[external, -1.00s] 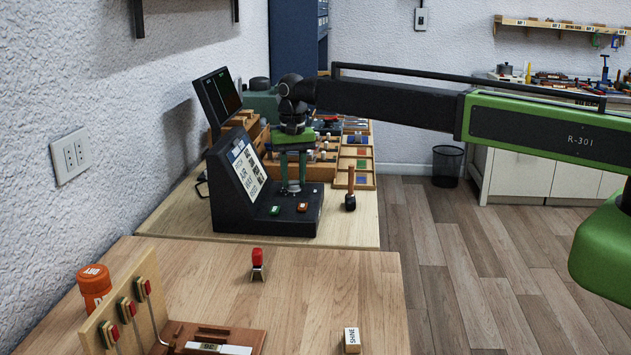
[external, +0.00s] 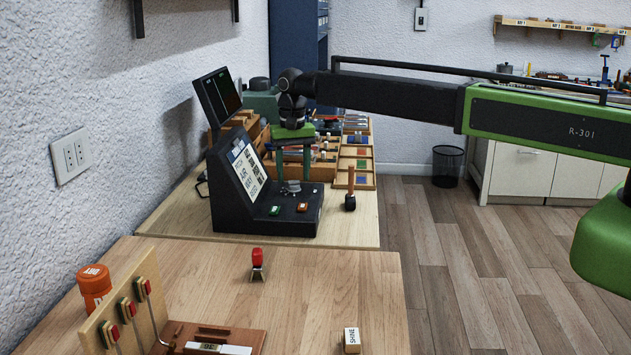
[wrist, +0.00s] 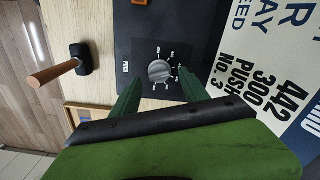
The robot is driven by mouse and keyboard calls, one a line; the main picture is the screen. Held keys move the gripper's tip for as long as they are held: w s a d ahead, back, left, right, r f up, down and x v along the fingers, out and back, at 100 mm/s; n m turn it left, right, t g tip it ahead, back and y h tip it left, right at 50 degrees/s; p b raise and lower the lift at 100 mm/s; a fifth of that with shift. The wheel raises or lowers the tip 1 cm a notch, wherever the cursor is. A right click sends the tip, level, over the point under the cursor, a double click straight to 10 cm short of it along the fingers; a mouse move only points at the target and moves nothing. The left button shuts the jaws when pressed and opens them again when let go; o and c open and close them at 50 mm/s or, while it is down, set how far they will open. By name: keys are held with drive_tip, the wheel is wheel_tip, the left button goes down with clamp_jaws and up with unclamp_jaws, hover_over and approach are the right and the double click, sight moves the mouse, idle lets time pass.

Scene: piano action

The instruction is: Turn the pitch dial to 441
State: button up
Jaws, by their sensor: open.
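The pitch dial (wrist: 160,71) is a round grey ribbed knob on a dark panel, ringed by small white marks. I cannot read its setting. It also shows in the external view (external: 293,187), on the flat front of the black console (external: 232,195). My gripper (wrist: 160,88) is open and points down at the dial, its green fingers spread to either side in the wrist view. In the external view my gripper (external: 293,178) is just above the dial, apart from it, with nothing held.
A sloped white card (wrist: 285,70) with black print, including "442", stands close beside the dial. Green (external: 275,210) and red (external: 302,207) buttons sit in front of it. A wooden-handled mallet (external: 350,190) stands to the right. A monitor (external: 220,100) is behind.

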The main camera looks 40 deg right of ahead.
sight(302, 186)
wheel_tip(302, 186, up, 16)
drive_tip(key=p, duration=1.5)
drive_tip(key=shift+f, duration=0.1)
drive_tip(key=s+d+f+m+b, duration=0.1)
drive_tip(key=s+d+f+b, duration=0.35)
drive_tip(key=d, duration=0.35)
drive_tip(key=s+d+f+b, duration=0.4)
drive_tip(key=s+d+b, duration=0.1)
drive_tip(key=s+d, duration=0.15)
drive_tip(key=s+d+f+n+b, duration=0.1)
drive_tip(key=s+d+n, duration=0.2)
drive_tip(key=s, duration=0.5)
drive_tip(key=s+d+f+n+b, duration=0.1)
drive_tip(key=s+d+f+n, duration=0.1)
drive_tip(key=s, duration=0.7)
drive_tip(key=shift+s+d+n, duration=0.25)
drive_tip(key=shift+d+n, duration=0.25)
drive_tip(key=shift+d, duration=0.4)
